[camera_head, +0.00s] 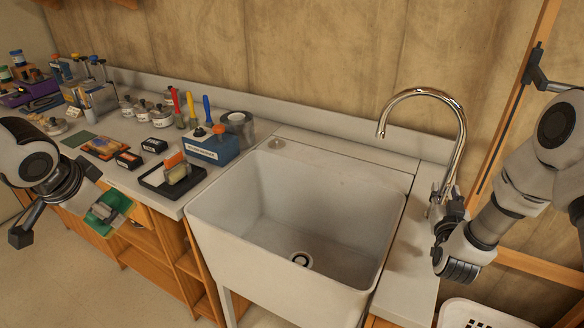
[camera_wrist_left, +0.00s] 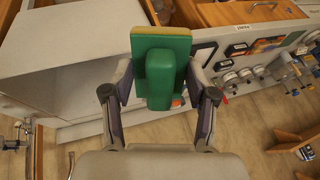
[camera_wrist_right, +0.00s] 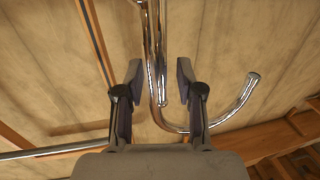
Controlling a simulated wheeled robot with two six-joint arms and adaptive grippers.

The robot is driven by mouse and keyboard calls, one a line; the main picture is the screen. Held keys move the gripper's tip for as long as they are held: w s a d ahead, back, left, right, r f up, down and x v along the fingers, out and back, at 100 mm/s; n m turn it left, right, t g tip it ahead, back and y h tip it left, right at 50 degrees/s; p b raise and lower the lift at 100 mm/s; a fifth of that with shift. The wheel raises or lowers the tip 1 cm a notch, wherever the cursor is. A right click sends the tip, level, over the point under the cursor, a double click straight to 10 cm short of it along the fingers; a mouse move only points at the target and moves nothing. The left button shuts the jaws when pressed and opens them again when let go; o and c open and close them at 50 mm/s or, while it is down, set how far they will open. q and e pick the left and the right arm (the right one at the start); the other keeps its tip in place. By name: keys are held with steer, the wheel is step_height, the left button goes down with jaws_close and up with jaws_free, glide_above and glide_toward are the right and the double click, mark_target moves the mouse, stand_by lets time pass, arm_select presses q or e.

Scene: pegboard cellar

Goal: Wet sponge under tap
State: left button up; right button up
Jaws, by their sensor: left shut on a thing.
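The sponge (camera_head: 108,208), green with a yellow layer, is in my left gripper (camera_head: 98,214), out in front of the counter and left of the sink. In the left wrist view the sponge (camera_wrist_left: 161,76) sits between the two fingers (camera_wrist_left: 160,92), which are shut on its raised green grip. The chrome tap (camera_head: 461,125) arches over the sink (camera_head: 265,262) from the right. My right gripper (camera_head: 450,218) is at the tap's base. In the right wrist view its fingers (camera_wrist_right: 160,80) are open, apart on both sides of a chrome lever (camera_wrist_right: 162,92). No water shows; the basin looks empty.
Jars and small boxes fill the counter further left. A white basket (camera_head: 470,315) is at the lower right.

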steer(key=shift+a+r, duration=0.1)
jaws_close()
steer(key=shift+w+a+n, duration=0.1)
steer(key=shift+a+n, duration=0.2)
steer(key=shift+n, duration=0.2)
steer(key=shift+w+a+n, duration=0.15)
steer(key=shift+a+n, duration=0.05)
steer(key=shift+n, duration=0.1)
jaws_free()
steer(key=v, duration=1.2)
